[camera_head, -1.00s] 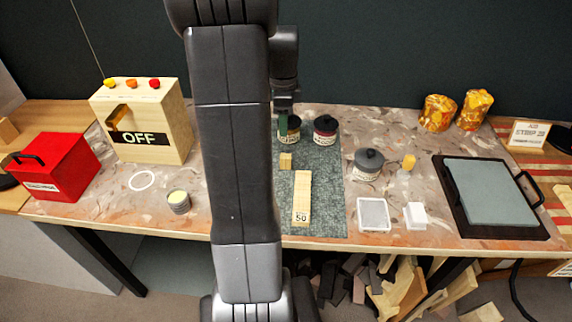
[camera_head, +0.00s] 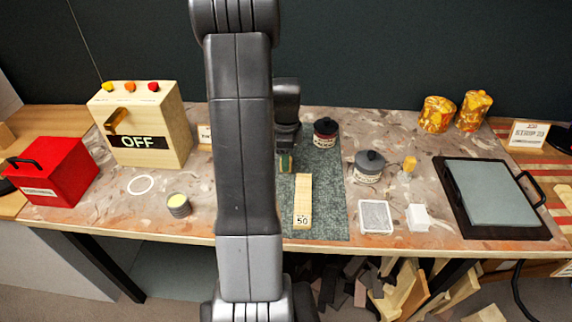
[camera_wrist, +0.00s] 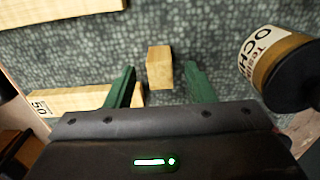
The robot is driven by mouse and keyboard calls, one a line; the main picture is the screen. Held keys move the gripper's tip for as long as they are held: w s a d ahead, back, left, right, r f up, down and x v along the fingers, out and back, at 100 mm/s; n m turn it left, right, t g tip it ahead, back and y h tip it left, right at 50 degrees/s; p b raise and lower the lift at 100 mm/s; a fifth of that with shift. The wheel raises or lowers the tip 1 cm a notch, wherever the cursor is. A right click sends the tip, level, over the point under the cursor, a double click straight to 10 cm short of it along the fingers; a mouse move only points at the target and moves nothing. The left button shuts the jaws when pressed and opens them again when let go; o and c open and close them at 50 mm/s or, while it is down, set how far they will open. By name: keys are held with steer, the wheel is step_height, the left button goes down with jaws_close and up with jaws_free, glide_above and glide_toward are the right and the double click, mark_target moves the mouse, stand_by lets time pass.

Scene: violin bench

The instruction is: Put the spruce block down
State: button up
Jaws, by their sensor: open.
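The spruce block (camera_wrist: 160,67) is a small pale wooden block on the grey-green mat (camera_wrist: 215,40). In the wrist view it lies between and slightly beyond the tips of my gripper (camera_wrist: 160,75), with a gap to each green finger. My gripper is open. In the head view my gripper (camera_head: 286,163) is low over the mat, behind the wooden strip marked 50 (camera_head: 302,198), and it mostly hides the block. I cannot tell how far the fingertips are above the mat.
An ochre-labelled jar (camera_wrist: 275,65) stands close right of my gripper in the wrist view. A dark red-labelled jar (camera_head: 325,132) and a grey jar (camera_head: 369,166) stand to the right in the head view. A small tin (camera_head: 178,205) stands to the left.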

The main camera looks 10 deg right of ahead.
steer(key=shift+f, duration=0.95)
steer(key=shift+c, duration=0.2)
jaws_close()
steer(key=shift+r, duration=0.1)
